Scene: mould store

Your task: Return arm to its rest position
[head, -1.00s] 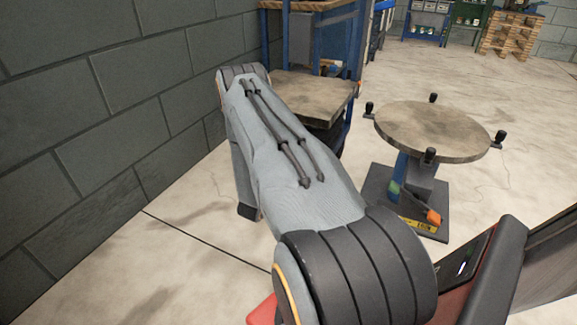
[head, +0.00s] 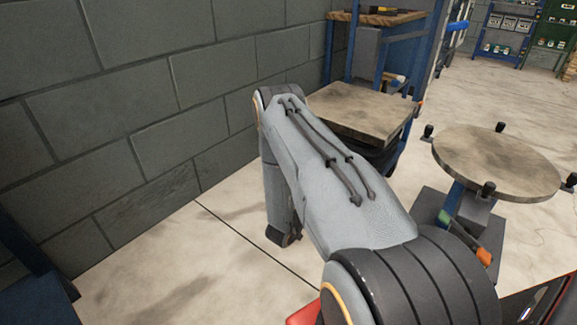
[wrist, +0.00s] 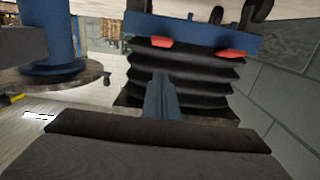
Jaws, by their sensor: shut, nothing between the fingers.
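My arm (head: 335,185) stretches away across the head view, then bends down at its far joint. The lower section (head: 280,195) hangs beside the wall, and its dark end is above or near the floor. The fingers cannot be made out in the head view. In the wrist view my gripper (wrist: 160,76) shows as two blue-grey fingers together in the middle, with nothing between them. Black bellows with a blue part and red patches are beyond the fingers; I cannot tell whether anything touches them.
A block wall (head: 130,110) runs close along the left. A wooden-topped lift table (head: 350,108) stands just past my arm. A round turntable (head: 500,160) with black knobs is to the right. A blue frame (head: 30,265) is at lower left. Pale floor (head: 180,250) lies clear between.

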